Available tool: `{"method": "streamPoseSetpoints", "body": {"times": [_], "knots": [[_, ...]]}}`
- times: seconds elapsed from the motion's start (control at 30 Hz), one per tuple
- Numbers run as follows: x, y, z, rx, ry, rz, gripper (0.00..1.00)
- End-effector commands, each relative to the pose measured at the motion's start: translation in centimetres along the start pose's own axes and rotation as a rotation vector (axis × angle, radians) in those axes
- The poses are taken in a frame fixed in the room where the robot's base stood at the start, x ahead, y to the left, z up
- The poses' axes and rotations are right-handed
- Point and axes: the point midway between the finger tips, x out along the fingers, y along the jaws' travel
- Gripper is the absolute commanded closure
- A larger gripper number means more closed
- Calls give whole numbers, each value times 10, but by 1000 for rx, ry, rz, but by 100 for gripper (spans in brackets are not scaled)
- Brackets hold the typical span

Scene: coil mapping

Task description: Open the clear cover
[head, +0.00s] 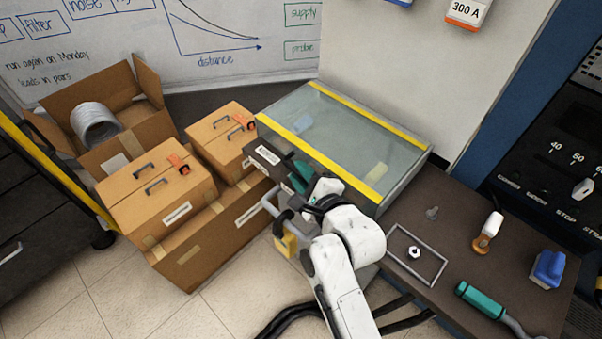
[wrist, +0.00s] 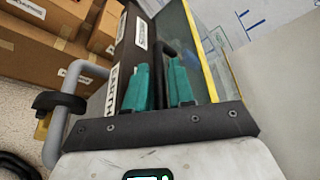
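The clear cover (head: 335,135) is a see-through lid with yellow strips along two edges. It lies down over a bench-top case, and a paler block and a bluish item show dimly through it. In the wrist view a yellow-edged side of it (wrist: 207,55) rises on the right. My gripper (head: 298,178) is at the cover's front left corner, beside a black labelled part. In the wrist view its two teal fingers (wrist: 159,88) stand apart on either side of a black bent bar (wrist: 166,47). Whether they press on the bar is unclear.
Cardboard boxes (head: 205,235) with handles stand at the left. On the dark bench (head: 455,225) at the right lie a metal frame, an orange-and-white item, a blue block (head: 548,268) and a teal-handled probe (head: 480,300). A grey pipe handle (wrist: 62,110) is close by my gripper. A wall stands behind.

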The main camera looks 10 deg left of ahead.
Motion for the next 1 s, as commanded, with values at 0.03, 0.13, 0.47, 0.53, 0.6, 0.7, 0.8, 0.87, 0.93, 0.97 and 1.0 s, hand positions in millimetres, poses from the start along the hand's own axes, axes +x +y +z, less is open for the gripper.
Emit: {"method": "streamPoseSetpoints", "body": {"times": [0.03, 0.13, 0.47, 0.53, 0.6, 0.7, 0.8, 0.87, 0.93, 0.97, 1.0], "knots": [[2, 0, 0, 0, 1, 1, 77], [4, 0, 0, 0, 0, 0, 77], [4, 0, 0, 0, 0, 0, 89], [4, 0, 0, 0, 0, 0, 96], [4, 0, 0, 0, 0, 1, 100], [4, 0, 0, 0, 0, 1, 100], [4, 1, 0, 0, 0, 1, 100], [4, 1, 0, 0, 0, 1, 100], [4, 1, 0, 0, 0, 1, 100], [4, 1, 0, 0, 0, 1, 100], [4, 1, 0, 0, 0, 1, 100]]}}
